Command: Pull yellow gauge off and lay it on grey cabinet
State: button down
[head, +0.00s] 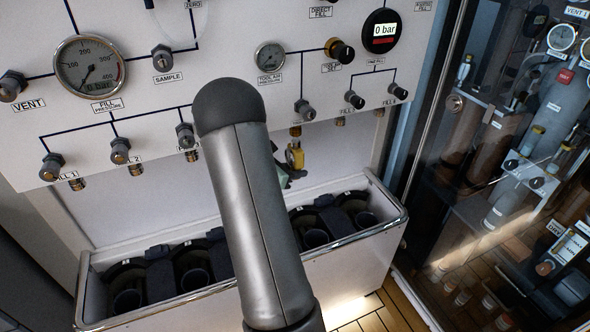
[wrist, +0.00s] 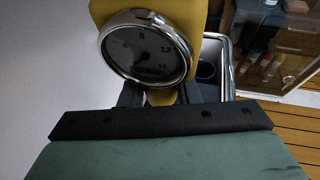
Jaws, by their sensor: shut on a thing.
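The yellow gauge (head: 295,156) shows in the head view just below a brass fitting under the panel, partly behind my arm. In the wrist view its yellow body (wrist: 187,20) and round chrome-rimmed dial (wrist: 145,48) are close up, face toward the camera. My gripper (wrist: 160,98) is shut on the gauge, with dark fingers at its lower part. Whether the gauge is still joined to the fitting cannot be told. A dark grey surface (head: 22,262) shows at the lower left of the head view; I cannot tell whether it is the grey cabinet.
The white fill panel (head: 225,80) carries dials, knobs and valves. A metal-railed trough (head: 340,255) with dark cylinder wells stands below it. A glass-fronted cabinet (head: 500,180) is on the right. Some wooden floor (head: 375,312) is bare between them.

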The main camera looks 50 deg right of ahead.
jog(key=shift+f+b, duration=1.15)
jog(key=shift+f, duration=0.35)
